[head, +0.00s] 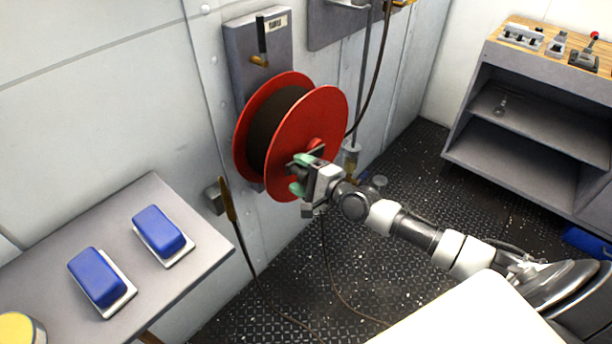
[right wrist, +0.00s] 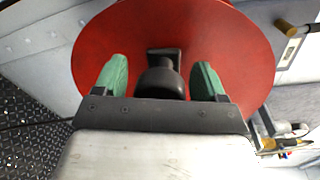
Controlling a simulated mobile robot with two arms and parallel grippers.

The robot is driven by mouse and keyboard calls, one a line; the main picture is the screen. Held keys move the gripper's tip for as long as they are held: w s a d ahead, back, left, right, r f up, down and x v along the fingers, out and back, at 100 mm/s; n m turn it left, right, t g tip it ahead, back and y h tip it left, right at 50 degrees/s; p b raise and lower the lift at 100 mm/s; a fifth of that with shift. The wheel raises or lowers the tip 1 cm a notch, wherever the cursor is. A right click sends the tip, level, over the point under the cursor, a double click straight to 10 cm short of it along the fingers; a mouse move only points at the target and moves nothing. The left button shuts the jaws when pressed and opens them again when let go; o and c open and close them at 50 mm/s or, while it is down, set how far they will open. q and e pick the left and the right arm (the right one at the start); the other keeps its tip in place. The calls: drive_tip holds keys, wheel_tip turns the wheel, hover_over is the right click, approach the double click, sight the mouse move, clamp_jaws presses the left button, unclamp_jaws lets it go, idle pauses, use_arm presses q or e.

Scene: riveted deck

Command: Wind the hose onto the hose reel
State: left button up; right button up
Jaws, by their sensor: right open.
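The red hose reel (head: 320,115) is mounted on the wall, with dark hose (head: 277,125) on its drum. Its front disc (right wrist: 110,40) fills much of the right wrist view. My right gripper (head: 301,173) is at the lower part of this disc. Its green fingers are open, with a black crank handle (right wrist: 163,80) between them and visible gaps on both sides. In the head view the gripper hides this handle. Thin dark hose (head: 262,292) trails over the floor. A brown nozzle-like piece (head: 229,203) hangs by the wall. My left gripper is not in view.
A grey table (head: 190,275) at the left bears two blue blocks (head: 100,277) on white bases. A shelf unit (head: 515,150) with controls on top stands at the right. A pipe (head: 362,85) runs down the wall beside the reel. The deck floor (head: 395,160) between is mostly clear.

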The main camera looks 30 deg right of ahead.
drive_tip(key=f+v, duration=0.1)
drive_tip(key=v, duration=0.9)
drive_tip(key=shift+s+r, duration=0.35)
drive_tip(key=shift+r, duration=0.1)
drive_tip(key=shift+d, duration=0.15)
